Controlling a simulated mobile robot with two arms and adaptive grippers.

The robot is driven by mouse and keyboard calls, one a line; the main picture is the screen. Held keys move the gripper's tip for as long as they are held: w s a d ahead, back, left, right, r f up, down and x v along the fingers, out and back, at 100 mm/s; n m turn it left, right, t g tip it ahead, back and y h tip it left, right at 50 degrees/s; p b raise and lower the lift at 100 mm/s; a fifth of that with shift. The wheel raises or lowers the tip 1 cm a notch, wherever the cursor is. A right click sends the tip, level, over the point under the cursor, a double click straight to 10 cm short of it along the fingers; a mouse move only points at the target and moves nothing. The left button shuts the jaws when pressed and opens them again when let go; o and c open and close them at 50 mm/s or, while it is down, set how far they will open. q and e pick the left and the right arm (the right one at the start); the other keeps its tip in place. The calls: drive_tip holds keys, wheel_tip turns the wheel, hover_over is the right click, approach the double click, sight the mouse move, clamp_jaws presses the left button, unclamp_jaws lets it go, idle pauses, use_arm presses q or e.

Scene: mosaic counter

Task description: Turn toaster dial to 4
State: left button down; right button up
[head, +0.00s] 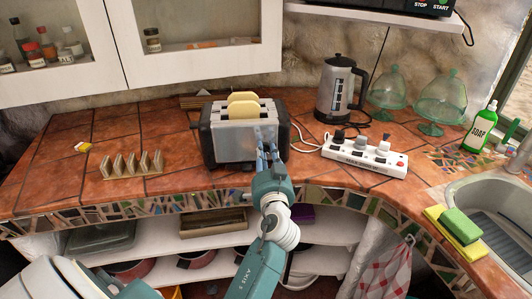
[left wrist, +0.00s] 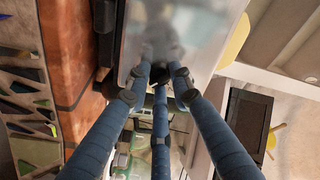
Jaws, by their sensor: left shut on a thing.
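The toaster (head: 233,134), silver with black ends, stands on the tiled counter with two bread slices (head: 243,105) in its top. Its metal front also fills the top of the left wrist view (left wrist: 180,30). My left gripper (head: 267,146) has its blue fingers against the right part of the toaster's front. In the left wrist view the fingertips (left wrist: 158,78) are close together at the toaster face, shut on the dial. The dial is hidden behind the fingers, so I cannot read its setting. My right gripper is not in view.
A white power strip (head: 364,155) with plugs lies right of the toaster, near a kettle (head: 338,90) and glass domes (head: 440,98). A wooden toast rack (head: 132,165) stands left. Soap (head: 480,128), sponges (head: 457,228) and a sink are at the right.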

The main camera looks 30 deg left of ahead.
sight(266, 123)
use_arm(q)
drive_tip(key=shift+r, duration=0.1)
drive_tip(key=c, duration=1.5)
unclamp_jaws()
drive_tip(key=shift+a, duration=0.1)
wheel_tip(266, 123, up, 10)
drive_tip(key=shift+f, duration=0.2)
drive_tip(key=shift+w+r, duration=0.1)
